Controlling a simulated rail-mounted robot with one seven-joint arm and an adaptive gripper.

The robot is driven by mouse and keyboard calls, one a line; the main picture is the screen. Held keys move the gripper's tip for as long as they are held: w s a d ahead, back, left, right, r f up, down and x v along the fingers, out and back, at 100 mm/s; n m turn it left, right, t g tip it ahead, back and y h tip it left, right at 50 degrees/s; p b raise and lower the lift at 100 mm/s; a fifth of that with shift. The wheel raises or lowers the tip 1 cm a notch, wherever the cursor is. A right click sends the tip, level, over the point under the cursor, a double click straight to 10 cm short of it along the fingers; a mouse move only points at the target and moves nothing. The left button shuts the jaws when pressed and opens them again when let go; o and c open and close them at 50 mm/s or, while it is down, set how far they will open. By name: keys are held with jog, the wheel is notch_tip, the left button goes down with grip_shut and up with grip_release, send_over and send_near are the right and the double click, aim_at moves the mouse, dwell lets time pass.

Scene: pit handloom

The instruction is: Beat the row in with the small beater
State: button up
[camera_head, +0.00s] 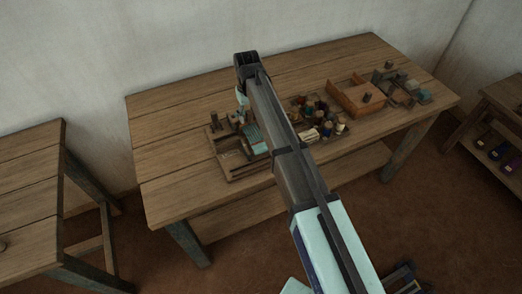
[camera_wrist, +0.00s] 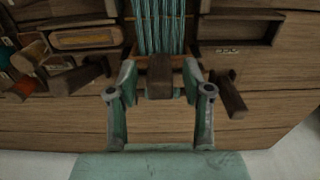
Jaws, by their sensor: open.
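A dark brown wooden block (camera_wrist: 160,76) at the near end of the threads looks like the small beater's grip, but I cannot be sure. My gripper (camera_wrist: 160,70) is open, one finger on each side of this block, with gaps visible. In the head view, the teal threads (camera_head: 253,134) show on the loom frame (camera_head: 233,174) on the table. My gripper (camera_head: 242,98) points down above it, partly hidden by my arm.
A tray of spools and bobbins (camera_head: 318,118) and a wooden box (camera_head: 357,98) stand to the right on the table (camera_head: 175,120). The table's left part is clear.

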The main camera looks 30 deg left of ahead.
jog(key=c, duration=0.9)
jog(key=shift+s+d, duration=0.1)
jog(key=shift+s+d+f+p, duration=0.15)
jog(key=shift+s+d, duration=0.55)
jog(key=shift+d, duration=0.45)
jog(key=shift+s+d+r+p, duration=0.1)
jog(key=shift+s+d, duration=0.55)
jog(key=shift+d, duration=0.5)
jog(key=shift+s+d+f+p, duration=0.15)
jog(key=shift+s+d, duration=0.55)
jog(key=shift+d, duration=0.45)
jog(key=shift+r, duration=0.1)
jog(key=shift+a, duration=0.1)
jog(key=shift+w+a+r, duration=0.1)
jog(key=shift+w+a, duration=0.55)
jog(key=shift+a, duration=0.4)
jog(key=shift+w+a, duration=0.7)
jog(key=shift+a, duration=0.4)
jog(key=shift+w+a+r, duration=0.1)
jog(key=shift+w+a, duration=0.55)
jog(key=shift+a, duration=0.4)
jog(key=o, duration=0.9)
jog(key=shift+s+d+f, duration=0.1)
jog(key=shift+d, duration=0.05)
